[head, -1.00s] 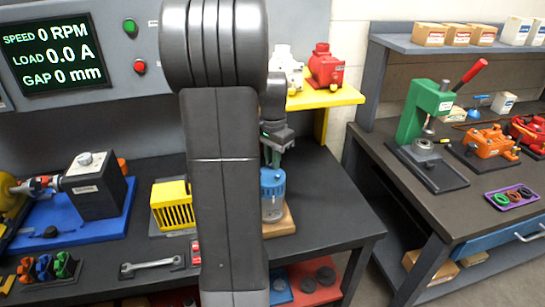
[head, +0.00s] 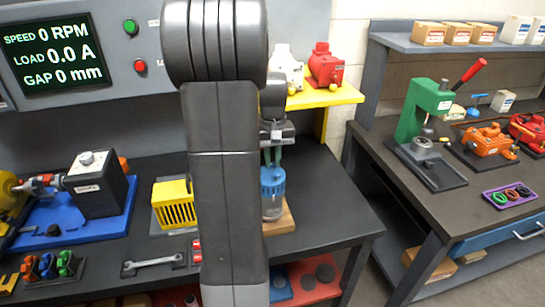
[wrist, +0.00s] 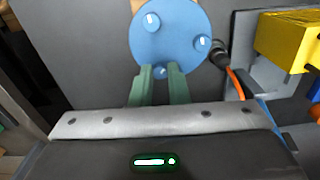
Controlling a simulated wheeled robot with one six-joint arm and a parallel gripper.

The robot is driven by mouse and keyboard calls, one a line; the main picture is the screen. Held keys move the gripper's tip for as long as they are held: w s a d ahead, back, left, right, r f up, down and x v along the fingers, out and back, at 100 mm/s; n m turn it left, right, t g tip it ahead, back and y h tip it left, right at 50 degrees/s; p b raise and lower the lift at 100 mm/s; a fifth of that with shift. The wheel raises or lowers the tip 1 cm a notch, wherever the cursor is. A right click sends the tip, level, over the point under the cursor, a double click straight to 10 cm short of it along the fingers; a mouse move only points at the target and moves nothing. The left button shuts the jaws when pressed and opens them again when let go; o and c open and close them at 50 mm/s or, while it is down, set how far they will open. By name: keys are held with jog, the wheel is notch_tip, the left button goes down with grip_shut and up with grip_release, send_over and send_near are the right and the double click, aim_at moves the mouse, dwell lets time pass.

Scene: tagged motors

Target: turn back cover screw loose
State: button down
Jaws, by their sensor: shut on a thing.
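The blue round back cover (wrist: 183,35) fills the top middle of the wrist view, with pale-topped screws around its rim. Only part of that screw shows between the fingertips. Whether it has turned out of the cover cannot be told. My arm hides much of the bench in the head view; the gripper (head: 272,160) shows beside it.
A yellow slotted box (head: 175,205) stands left of my arm, with a wrench (head: 153,262) in front. A yellow shelf (head: 325,97) bears white and red motors behind. A green press (head: 425,115) is on the right bench. Bare bench (head: 325,205) lies right of the motor.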

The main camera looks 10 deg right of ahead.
aim_at(273, 163)
jog(key=n, duration=0.6)
jog(key=shift+s+f, duration=0.1)
jog(key=shift+f, duration=0.1)
jog(key=n, duration=0.6)
jog(key=shift+p, duration=0.3)
jog(key=c, duration=1.4)
grip_release()
jog(key=shift+r, duration=0.1)
notch_tip(273, 163, up, 14)
jog(key=shift+f+b, duration=0.1)
jog(key=shift+b, duration=0.5)
jog(key=shift+f, duration=0.15)
